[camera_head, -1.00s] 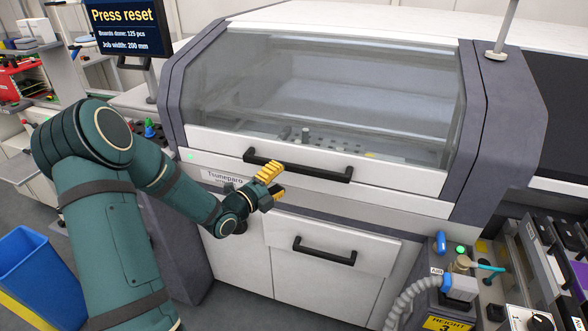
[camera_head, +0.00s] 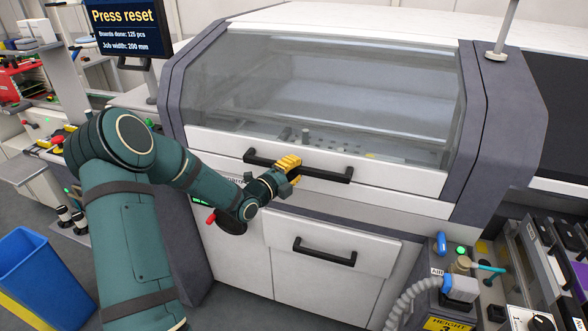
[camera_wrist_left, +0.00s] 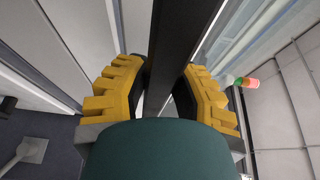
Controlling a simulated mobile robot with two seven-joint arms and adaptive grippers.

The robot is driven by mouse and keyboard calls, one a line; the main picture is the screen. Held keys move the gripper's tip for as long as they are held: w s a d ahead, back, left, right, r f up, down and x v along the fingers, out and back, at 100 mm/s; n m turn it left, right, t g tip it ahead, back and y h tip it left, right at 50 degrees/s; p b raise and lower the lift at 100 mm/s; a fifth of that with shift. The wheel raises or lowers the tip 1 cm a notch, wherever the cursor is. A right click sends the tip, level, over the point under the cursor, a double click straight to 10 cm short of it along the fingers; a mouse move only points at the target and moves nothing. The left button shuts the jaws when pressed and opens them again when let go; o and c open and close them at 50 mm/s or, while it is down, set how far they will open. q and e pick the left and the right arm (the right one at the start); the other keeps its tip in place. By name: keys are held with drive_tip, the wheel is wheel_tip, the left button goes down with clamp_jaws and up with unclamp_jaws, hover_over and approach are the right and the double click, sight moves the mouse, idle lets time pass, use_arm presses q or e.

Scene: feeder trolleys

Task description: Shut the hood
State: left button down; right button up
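The hood (camera_head: 325,85) has a clear window and a white front strip and appears lowered, sitting against the white machine body. A black bar handle (camera_head: 325,173) runs across its front strip. The exact contact is partly hidden. My right gripper is not in view.
A lower drawer with its own black handle (camera_head: 325,251) is below. A blue bin (camera_head: 38,272) stands on the floor at left. A screen (camera_head: 127,28) reads "Press reset". A grey unit with a hose (camera_head: 407,298) stands at lower right.

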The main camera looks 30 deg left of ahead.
use_arm(q)
drive_tip(key=shift+r, duration=0.1)
drive_tip(key=s+r+g+p, duration=0.1)
drive_tip(key=s+r+p, duration=0.2)
drive_tip(key=r, duration=0.4)
drive_tip(key=shift+s+d+r+n+g+p, duration=0.3)
drive_tip(key=shift+s+d+p, duration=0.1)
drive_tip(key=shift+d+p, duration=0.05)
drive_tip(key=c, duration=0.8)
unclamp_jaws()
drive_tip(key=shift+o, duration=0.3)
drive_tip(key=shift+f, duration=0.15)
drive_tip(key=v, duration=1.2)
